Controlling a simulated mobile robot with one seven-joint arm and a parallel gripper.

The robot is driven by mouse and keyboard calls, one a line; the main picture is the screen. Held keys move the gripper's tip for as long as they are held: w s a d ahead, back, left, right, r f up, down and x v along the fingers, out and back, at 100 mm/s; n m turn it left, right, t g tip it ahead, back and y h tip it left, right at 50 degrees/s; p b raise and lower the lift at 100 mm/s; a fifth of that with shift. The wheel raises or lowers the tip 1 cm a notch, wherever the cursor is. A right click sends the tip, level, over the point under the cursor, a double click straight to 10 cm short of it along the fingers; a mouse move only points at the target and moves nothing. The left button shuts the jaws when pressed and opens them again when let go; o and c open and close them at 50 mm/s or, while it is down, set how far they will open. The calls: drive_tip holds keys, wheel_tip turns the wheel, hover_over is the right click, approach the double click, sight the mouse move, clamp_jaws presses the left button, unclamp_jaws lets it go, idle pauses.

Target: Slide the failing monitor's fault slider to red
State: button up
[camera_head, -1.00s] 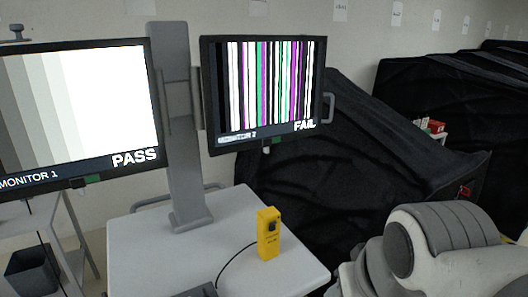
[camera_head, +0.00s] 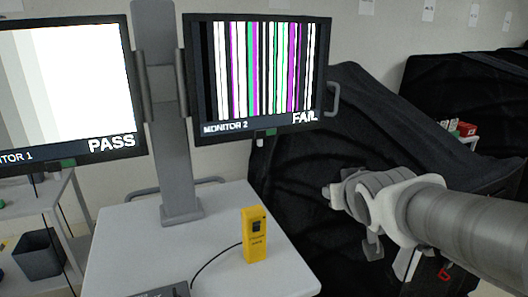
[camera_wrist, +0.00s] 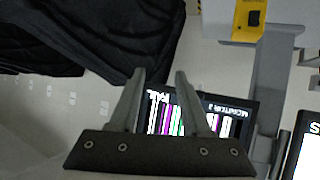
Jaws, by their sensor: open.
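Monitor 2 (camera_head: 258,80) shows FAIL and vertical coloured stripes. A small slider (camera_head: 265,133) with a green patch sits under its lower edge. Monitor 1 (camera_head: 65,90) at left shows PASS and grey bars, with a similar green slider (camera_head: 68,163) below it. My gripper (camera_wrist: 160,76) is open and empty in the wrist view, which is upside down. Monitor 2 (camera_wrist: 170,112) shows beyond and between its fingers, partly hidden by them; its slider cannot be made out there. In the head view my arm reaches in from the right, its end right of and below Monitor 2, apart from it.
A yellow handheld device (camera_head: 255,236) with a cable stands on the white cart top (camera_head: 120,240). The grey monitor post (camera_head: 168,110) rises from the cart. Black-covered carts (camera_head: 300,165) fill the right. A dark bin (camera_head: 38,255) sits at lower left.

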drive_tip(key=w+a+f+n+t+y+b, duration=0.1)
drive_tip(key=w+a+t+y+b, duration=0.15)
drive_tip(key=w, duration=0.45)
drive_tip(key=n+t+y+b, duration=0.2)
drive_tip(key=n+y, duration=0.1)
drive_tip(key=y, duration=0.2)
approach(261, 143)
drive_tip(key=p+x, duration=0.1)
drive_tip(key=x, duration=0.7)
drive_tip(key=shift+w+a+p, duration=0.15)
drive_tip(key=shift+w+p, duration=0.05)
drive_tip(key=shift+p, duration=0.15)
clamp_jaws()
idle(0.5)
